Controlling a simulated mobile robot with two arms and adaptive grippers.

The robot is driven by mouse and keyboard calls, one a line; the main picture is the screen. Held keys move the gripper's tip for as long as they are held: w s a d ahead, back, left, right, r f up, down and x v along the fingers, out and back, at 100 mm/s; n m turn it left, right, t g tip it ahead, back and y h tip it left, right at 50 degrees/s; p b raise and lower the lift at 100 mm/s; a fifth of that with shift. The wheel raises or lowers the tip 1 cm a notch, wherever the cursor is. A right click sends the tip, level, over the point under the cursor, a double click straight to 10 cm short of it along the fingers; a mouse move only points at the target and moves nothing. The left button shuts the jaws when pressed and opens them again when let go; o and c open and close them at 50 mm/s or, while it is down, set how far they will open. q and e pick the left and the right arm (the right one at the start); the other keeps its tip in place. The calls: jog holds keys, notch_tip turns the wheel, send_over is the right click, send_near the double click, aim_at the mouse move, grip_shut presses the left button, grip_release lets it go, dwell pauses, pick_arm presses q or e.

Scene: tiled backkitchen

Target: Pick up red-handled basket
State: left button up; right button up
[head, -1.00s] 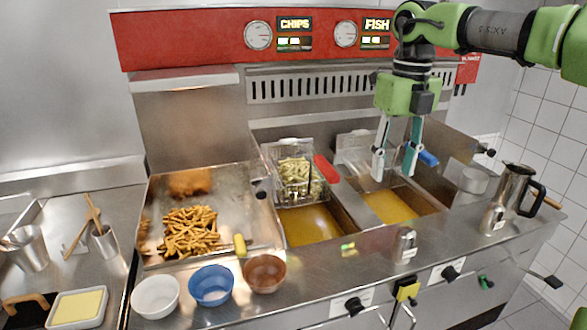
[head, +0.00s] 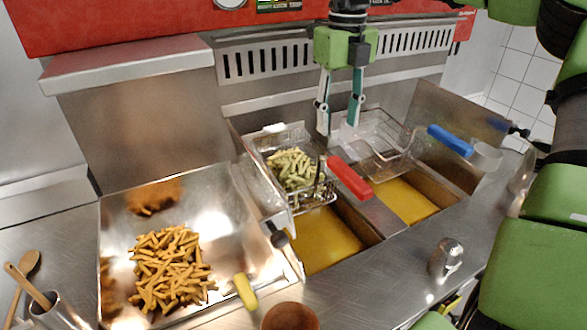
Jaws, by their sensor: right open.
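The red-handled basket (head: 262,147) is a wire fry basket holding pale chips (head: 292,168). It sits above the left oil vat (head: 322,240), and its red handle (head: 349,178) points toward the front right. My right gripper (head: 340,118) is open and empty, pointing down behind and above the red handle, between the two baskets in the picture. It appears apart from the handle. The blue-handled basket (head: 385,140) is empty above the right vat (head: 405,202). My left gripper is not in view.
A steel tray with cooked chips (head: 170,268) lies at the left, with a yellow handle (head: 245,292) at its edge. A steel shaker (head: 445,259) and a brown bowl (head: 290,318) stand in front. The blue handle (head: 451,141) sticks out at the right.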

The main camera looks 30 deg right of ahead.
send_over(336, 159)
jog(key=f, duration=0.2)
jog(key=f+p, duration=0.1)
jog(key=f, duration=0.2)
jog(key=shift+s+a, duration=0.1)
jog(key=shift+s, duration=0.1)
jog(key=f, duration=0.1)
jog(key=f+p, duration=0.1)
jog(key=shift+w+f, duration=0.2)
jog(key=shift+f, duration=0.2)
notch_tip(336, 159, down, 4)
jog(key=shift+r+p, duration=0.2)
jog(key=shift+p, duration=0.7)
jog(key=shift+w+f, duration=0.1)
jog(key=shift+f, duration=0.25)
grip_shut()
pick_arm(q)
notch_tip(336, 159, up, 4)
pick_arm(e)
jog(key=shift+r, duration=0.15)
